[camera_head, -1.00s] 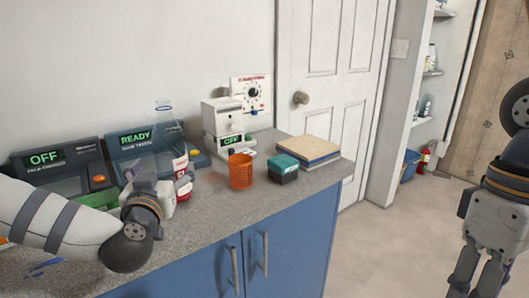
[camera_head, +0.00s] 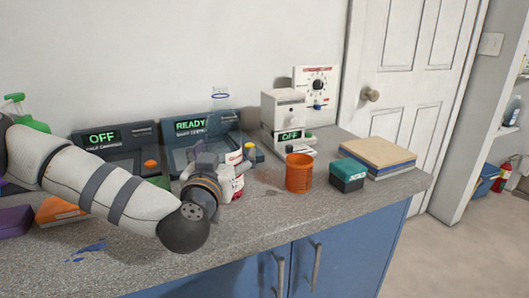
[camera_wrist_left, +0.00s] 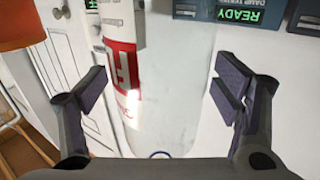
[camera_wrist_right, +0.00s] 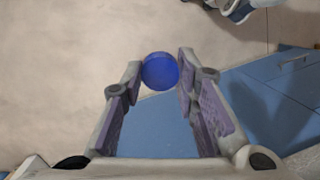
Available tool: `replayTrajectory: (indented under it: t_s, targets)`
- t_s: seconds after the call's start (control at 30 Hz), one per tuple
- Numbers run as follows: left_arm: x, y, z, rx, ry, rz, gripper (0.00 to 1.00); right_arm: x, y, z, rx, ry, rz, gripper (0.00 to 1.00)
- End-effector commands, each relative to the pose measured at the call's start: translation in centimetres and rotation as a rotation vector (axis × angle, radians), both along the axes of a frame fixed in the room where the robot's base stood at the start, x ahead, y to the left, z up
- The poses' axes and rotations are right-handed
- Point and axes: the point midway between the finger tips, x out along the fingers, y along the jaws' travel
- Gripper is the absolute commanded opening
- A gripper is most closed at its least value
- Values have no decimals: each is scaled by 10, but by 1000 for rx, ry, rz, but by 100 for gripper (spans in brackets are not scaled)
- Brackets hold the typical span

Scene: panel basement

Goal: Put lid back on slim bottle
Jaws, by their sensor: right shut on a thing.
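The clear slim bottle (camera_head: 220,100) stands upright on the counter, its blue-ringed mouth uncovered; its lower part is hidden behind my left gripper (camera_head: 207,160) in the head view. In the left wrist view, the see-through bottle (camera_wrist_left: 175,95) stands between the spread fingers of my left gripper (camera_wrist_left: 165,90), with no clear contact on either side. The round blue lid (camera_wrist_right: 160,71) is pinched between the fingertips of my right gripper (camera_wrist_right: 160,78), over the floor and blue cabinet. My right gripper is outside the head view.
A red-and-white container (camera_head: 237,180) stands close beside the bottle. An orange cup (camera_head: 299,173), a green-black box (camera_head: 347,175) and stacked boards (camera_head: 378,156) are to the right. Two display devices (camera_head: 112,150) stand behind my left arm.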

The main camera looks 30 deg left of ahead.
Motion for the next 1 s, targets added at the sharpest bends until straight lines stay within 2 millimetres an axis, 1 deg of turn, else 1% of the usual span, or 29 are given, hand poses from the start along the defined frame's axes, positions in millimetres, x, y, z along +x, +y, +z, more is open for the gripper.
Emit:
replayTrajectory:
  t_s: [0.03, 0.07, 0.1, 0.17, 0.2, 0.23, 0.5, 0.67, 0.87, 1.0]
  targets:
    - [0, 0, 0, 0, 0, 0, 71, 0, 0, 0, 0, 0, 0, 20]
    - [0, 0, 0, 0, 0, 0, 64, 0, 0, 0, 0, 0, 0, 20]
    - [0, 0, 0, 0, 1, 0, 55, 0, 0, 0, 0, 0, 0, 20]
    - [0, 0, 0, 0, 1, 0, 42, 0, 0, 0, 0, 0, 0, 20]
    - [0, 0, 0, 0, 1, 0, 33, 0, 0, 0, 0, 0, 0, 20]
    - [0, 0, 0, 0, 1, 0, 27, 0, 0, 0, 0, 0, 0, 20]
    - [0, 0, 0, 0, -1, 0, 27, 0, 0, 0, 0, 0, 0, 20]
    - [0, 0, 4, 1, -2, 0, 27, 0, 0, 5, -1, -9, 0, 20]
    - [-1, 1, 17, 1, -6, -1, 27, -2, 0, 24, 0, -39, 0, 20]
    - [-2, 2, 31, 1, -10, -2, 27, -3, 0, 43, -1, -72, 0, 20]
